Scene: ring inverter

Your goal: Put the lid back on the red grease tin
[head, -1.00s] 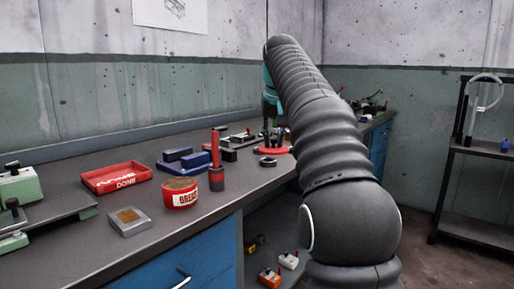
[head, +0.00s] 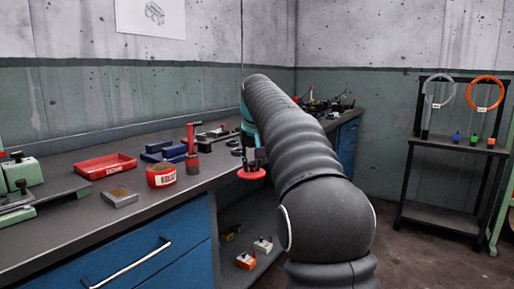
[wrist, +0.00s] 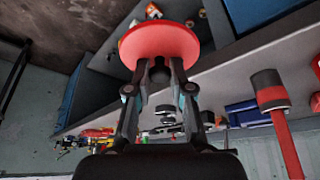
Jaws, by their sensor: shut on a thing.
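The red grease tin (head: 161,177) stands upright on the bench near its front edge, with its top open and brownish grease showing. My gripper (head: 252,160) is shut on the red round lid (head: 251,174), to the right of the tin and apart from it. The lid is held off the bench, by its front edge. In the wrist view the fingertips (wrist: 160,72) pinch a dark knob at the middle of the lid (wrist: 158,42).
A red-handled tool (head: 192,150) stands upright just right of the tin. A red tray (head: 104,166), a grey block (head: 119,197) and blue blocks (head: 165,150) lie around. Black rings (head: 236,147) sit behind the lid. A rack (head: 455,150) stands at the right.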

